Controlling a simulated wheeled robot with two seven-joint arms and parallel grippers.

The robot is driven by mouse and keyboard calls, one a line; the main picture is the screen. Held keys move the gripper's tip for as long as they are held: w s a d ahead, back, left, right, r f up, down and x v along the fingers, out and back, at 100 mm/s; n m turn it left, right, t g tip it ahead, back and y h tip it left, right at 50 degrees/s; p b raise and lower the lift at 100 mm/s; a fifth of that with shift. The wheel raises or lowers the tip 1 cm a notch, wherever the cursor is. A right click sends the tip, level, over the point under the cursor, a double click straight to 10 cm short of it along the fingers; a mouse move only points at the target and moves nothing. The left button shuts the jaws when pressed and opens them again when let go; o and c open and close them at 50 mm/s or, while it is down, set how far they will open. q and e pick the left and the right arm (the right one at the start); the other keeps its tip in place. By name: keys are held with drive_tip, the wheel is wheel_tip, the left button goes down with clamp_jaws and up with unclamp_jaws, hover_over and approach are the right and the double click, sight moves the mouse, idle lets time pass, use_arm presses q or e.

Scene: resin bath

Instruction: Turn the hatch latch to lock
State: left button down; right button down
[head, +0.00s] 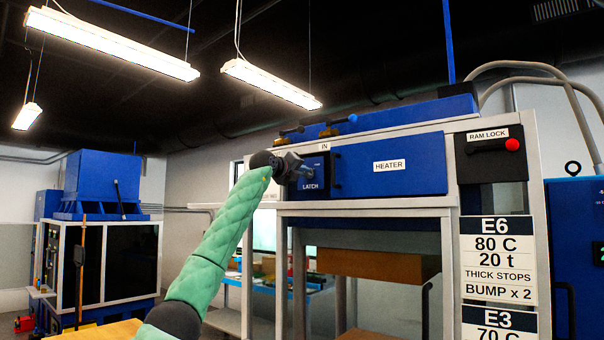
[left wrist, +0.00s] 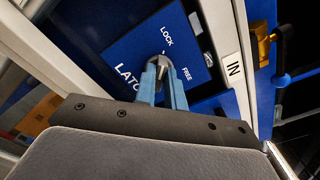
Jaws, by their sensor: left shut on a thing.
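The hatch latch is a blue plate (head: 313,184) marked LATCH, on the left end of the machine front beside the HEATER panel. In the left wrist view the latch plate (left wrist: 140,38) shows the words LOCK and FREE near a small metallic handle (left wrist: 166,60). My left gripper (head: 300,168) is at the plate. Its two blue fingers (left wrist: 166,82) are shut on the latch handle. The fingers hide part of the handle, so I cannot tell which word it points to. My right gripper is not in view.
The blue HEATER panel (head: 390,166) with a dark handle is right of the latch. A RAM LOCK box (head: 490,158) with a red knob is farther right. A brass clamp (left wrist: 263,42) is near the IN label. A brown block (head: 365,264) is below.

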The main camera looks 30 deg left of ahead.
use_arm(q)
drive_tip(key=c, duration=1.5)
unclamp_jaws()
drive_tip(key=shift+a, duration=0.1)
